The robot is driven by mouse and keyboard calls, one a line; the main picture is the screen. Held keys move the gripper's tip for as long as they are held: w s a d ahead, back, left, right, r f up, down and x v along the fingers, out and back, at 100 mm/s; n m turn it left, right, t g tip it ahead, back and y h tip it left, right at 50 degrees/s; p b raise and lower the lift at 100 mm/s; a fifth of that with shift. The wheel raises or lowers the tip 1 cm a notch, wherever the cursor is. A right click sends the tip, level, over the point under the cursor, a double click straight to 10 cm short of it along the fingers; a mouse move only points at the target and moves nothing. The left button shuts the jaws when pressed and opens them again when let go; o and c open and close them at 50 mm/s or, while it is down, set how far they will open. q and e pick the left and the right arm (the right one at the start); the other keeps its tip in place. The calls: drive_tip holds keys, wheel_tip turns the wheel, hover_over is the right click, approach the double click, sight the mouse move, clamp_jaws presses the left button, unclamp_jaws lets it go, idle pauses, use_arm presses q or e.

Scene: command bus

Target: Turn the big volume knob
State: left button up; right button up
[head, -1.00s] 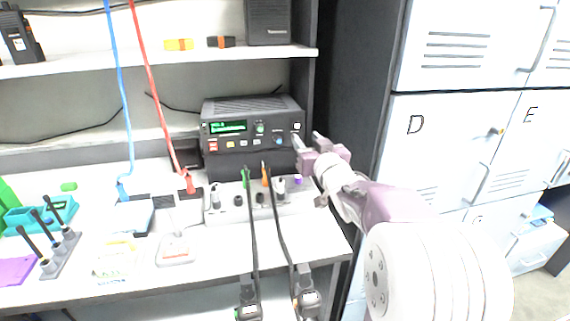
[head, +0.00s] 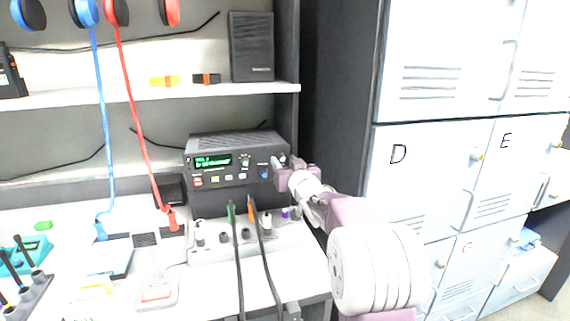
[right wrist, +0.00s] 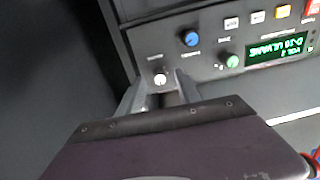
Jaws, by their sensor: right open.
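The dark radio (head: 225,146) stands on the desk at the back, its green display lit. On its right front are a green knob (head: 245,162), a blue knob (head: 264,172) and a pale knob, partly hidden by my gripper in the head view. In the right wrist view the white knob (right wrist: 160,79) lies between my fingertips, with the blue knob (right wrist: 190,38) and green knob (right wrist: 229,60) beside it. The knob labels are too small to read. My right gripper (head: 283,163) is open at the radio's right end; contact with the white knob cannot be told. My left gripper is out of view.
A panel with cables and switches (head: 213,256) sits in front of the radio. A dark cabinet side (head: 335,110) stands close on the right, with grey lockers (head: 430,170) beyond. A shelf (head: 130,97) runs above. Trays and tools lie at the desk's left.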

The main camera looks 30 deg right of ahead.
clamp_jaws()
drive_tip(key=n+b, duration=0.1)
drive_tip(key=n, duration=0.3)
drive_tip(key=shift+n+b, duration=1.2)
drive_tip(key=shift+n, duration=1.5)
unclamp_jaws()
drive_tip(key=shift+s, duration=0.1)
